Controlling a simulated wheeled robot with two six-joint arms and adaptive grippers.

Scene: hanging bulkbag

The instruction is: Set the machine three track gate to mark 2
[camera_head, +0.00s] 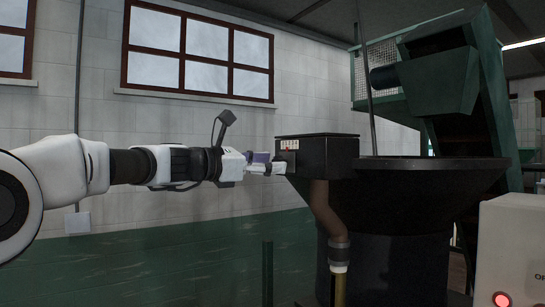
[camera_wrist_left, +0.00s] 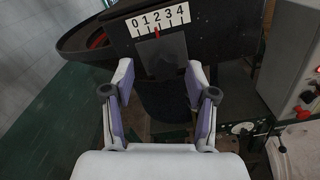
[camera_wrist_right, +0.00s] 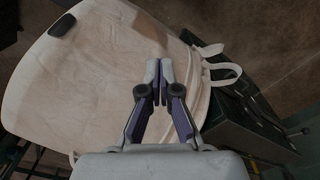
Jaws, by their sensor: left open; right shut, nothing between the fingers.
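The track gate's black box (camera_head: 325,155) stands at the bowl's rim in the head view. Its white scale, numbered 0 to 4, is on the box face (camera_wrist_left: 160,20) in the left wrist view. A thin red pointer (camera_wrist_left: 157,33) is near mark 2; I cannot tell if it is exactly on it. A dark grey plate (camera_wrist_left: 162,52) projects below the scale. My left gripper (camera_wrist_left: 157,80) is open, its fingers apart on either side and just short of the plate; it also shows close to the box in the head view (camera_head: 272,168). My right gripper (camera_wrist_right: 160,75) is shut and empty.
A black bowl (camera_head: 430,175) adjoins the box, with a brown pipe (camera_head: 325,210) below. A grey control cabinet (camera_head: 512,250) with a red light stands at right. A pale bulk bag (camera_wrist_right: 90,75) lies under my right gripper. Free floor is at left.

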